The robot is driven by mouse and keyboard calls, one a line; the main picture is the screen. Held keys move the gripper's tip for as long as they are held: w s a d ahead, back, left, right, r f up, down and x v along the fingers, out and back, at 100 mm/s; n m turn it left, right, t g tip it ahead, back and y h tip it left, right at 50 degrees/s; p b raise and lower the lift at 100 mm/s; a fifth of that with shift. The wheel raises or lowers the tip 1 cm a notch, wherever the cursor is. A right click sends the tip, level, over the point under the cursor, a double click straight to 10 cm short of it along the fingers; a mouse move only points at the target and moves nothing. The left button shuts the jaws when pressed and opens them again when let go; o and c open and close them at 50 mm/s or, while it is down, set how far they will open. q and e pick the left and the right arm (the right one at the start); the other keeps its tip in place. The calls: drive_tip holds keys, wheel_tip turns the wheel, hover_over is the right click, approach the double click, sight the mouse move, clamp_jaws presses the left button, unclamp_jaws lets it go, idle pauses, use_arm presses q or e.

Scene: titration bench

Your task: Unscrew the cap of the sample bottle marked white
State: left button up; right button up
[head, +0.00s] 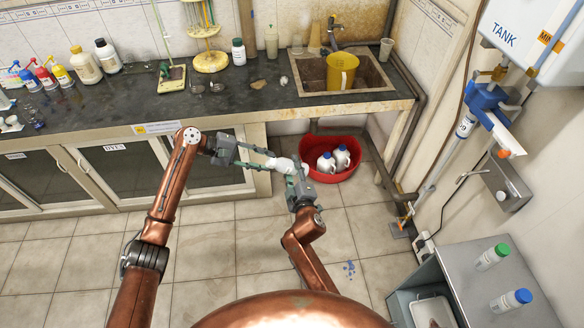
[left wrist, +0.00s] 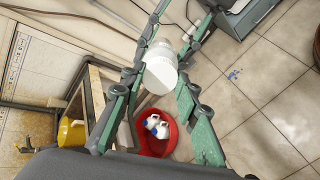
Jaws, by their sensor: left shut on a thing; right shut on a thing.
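The white-capped sample bottle (head: 288,166) is held in the air between my two grippers, lying roughly on its side in the head view. My left gripper (head: 268,161) is shut on its white cap (left wrist: 160,76), which fills the space between the green fingers in the left wrist view. My right gripper (head: 297,180) is shut on the bottle's body from the other side. In the left wrist view, the pale bottle body (left wrist: 170,48) shows behind the cap, partly hidden by fingers. I cannot tell whether the cap is loosened.
A red tub (head: 342,176) with white jugs stands on the floor below and behind the bottle. The dark bench (head: 130,108) with a sink (head: 310,80) runs along the back.

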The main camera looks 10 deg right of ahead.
use_arm(q)
drive_tip(key=n, duration=0.5)
drive_tip(key=shift+n, duration=0.4)
drive_tip(key=n, duration=0.6)
drive_tip(key=shift+n, duration=0.3)
drive_tip(key=o, duration=1.1)
